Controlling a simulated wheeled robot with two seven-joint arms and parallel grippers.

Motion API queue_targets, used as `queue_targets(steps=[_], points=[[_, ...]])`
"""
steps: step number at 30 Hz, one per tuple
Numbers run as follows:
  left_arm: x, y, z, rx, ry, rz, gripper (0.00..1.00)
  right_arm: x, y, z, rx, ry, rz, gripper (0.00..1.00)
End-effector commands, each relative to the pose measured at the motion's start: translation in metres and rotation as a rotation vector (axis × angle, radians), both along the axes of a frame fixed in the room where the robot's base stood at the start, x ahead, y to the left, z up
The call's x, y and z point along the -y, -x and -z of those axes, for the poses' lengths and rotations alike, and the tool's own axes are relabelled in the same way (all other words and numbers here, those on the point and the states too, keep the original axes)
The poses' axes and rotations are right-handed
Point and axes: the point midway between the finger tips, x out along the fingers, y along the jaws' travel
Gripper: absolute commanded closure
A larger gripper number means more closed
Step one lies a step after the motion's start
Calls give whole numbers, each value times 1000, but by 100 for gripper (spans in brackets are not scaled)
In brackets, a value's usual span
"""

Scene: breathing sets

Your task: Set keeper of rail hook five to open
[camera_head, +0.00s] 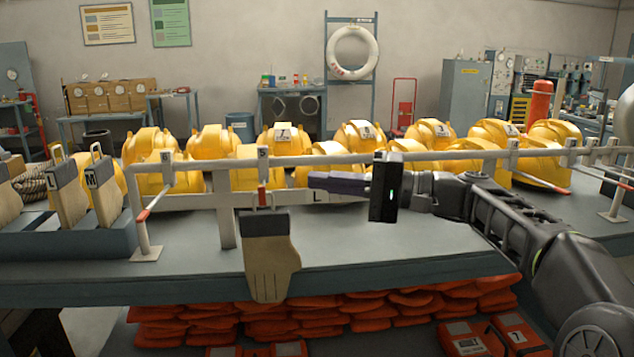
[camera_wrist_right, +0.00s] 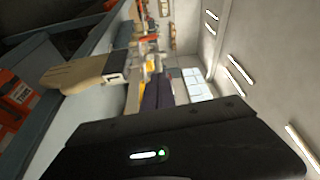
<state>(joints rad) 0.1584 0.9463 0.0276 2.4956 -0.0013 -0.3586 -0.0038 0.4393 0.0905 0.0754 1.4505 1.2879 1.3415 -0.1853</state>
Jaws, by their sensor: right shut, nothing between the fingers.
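Rail hook five, marked by a small "5" plate (camera_head: 263,152), is on the white rail (camera_head: 330,160) in the head view. A beige and dark grey glove (camera_head: 270,262) hangs below it. A small red piece (camera_head: 263,197) shows at the hook, above the glove's cuff; whether this keeper is open or closed is too small to tell. My right gripper (camera_head: 312,181) is shut and empty, with its dark purple fingers pointing left, right of the hook and apart from it. The fingers (camera_wrist_right: 155,94) also show in the right wrist view, with the glove (camera_wrist_right: 75,75) beyond. My left gripper is out of view.
Other hooks with red-tipped rods (camera_head: 152,203) sit along the rail. Yellow helmets (camera_head: 290,138) crowd the table (camera_head: 345,240) behind it. A rack with gloves (camera_head: 60,240) stands at left. Orange packs (camera_head: 210,325) lie below. Space before the hook is clear.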

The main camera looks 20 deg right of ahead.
Motion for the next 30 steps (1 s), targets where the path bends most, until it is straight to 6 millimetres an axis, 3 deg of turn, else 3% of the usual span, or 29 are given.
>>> queue_targets(steps=[13,21,30], points=[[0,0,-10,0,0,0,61,-72,-46,-4,0,-1,-6,100],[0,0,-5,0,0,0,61,-79,-13,0,1,1,-1,100],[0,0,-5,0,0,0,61,-81,-7,1,0,0,-2,100]])
